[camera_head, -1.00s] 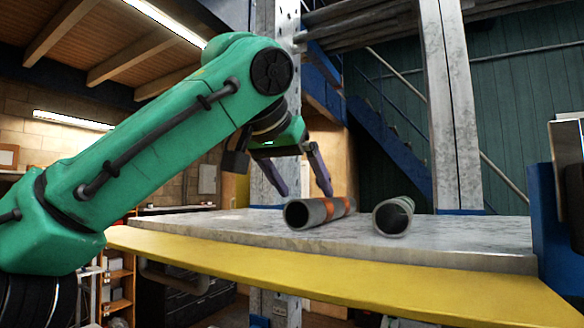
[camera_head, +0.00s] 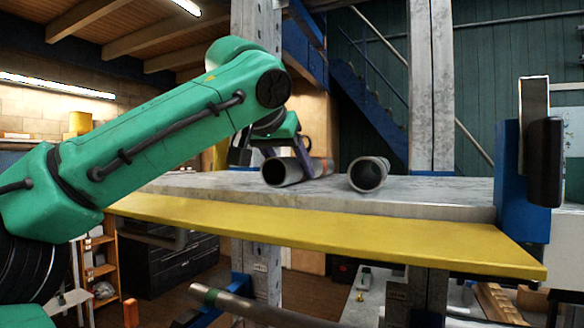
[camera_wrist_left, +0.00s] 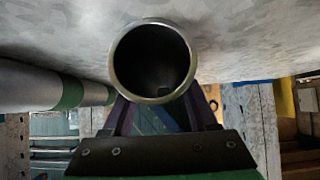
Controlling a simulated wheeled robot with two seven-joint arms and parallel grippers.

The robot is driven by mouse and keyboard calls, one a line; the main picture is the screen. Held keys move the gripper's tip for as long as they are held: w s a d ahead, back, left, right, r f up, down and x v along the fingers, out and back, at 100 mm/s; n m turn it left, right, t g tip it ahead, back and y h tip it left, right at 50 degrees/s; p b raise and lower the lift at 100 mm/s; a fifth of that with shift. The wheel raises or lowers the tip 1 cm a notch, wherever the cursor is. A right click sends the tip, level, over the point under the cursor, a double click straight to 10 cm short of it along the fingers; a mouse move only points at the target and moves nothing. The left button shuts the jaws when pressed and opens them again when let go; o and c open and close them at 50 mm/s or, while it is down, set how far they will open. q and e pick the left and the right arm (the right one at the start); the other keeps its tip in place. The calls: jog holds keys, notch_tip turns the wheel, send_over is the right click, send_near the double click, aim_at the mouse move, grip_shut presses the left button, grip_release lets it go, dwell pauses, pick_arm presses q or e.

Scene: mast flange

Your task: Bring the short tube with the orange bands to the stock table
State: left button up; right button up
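The short tube with the orange bands (camera_head: 290,171) lies on the grey slab (camera_head: 430,190). It is grey and hollow, with its open end towards me. My left gripper (camera_head: 289,153) is down at this tube, its purple fingers spread to either side, tips partly hidden. The spread looks wider than the tube, so it looks open; contact cannot be seen. In the left wrist view the open end of a tube (camera_wrist_left: 116,58) is between the fingers (camera_wrist_left: 157,112). My right gripper is not in view. I cannot tell which surface is the stock table.
Another grey tube (camera_head: 369,174) lies close to the right on the slab. A yellow edge (camera_head: 330,233) runs along the front. A blue bracket (camera_head: 506,165) stands at the right end. A long pipe (camera_head: 265,308) is below. In the wrist view, a green-banded tube (camera_wrist_left: 35,88) is at left.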

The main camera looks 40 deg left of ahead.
pick_arm(q)
grip_shut()
jog(key=shift+w+a+r, duration=0.1)
jog(key=shift+r, duration=1.45)
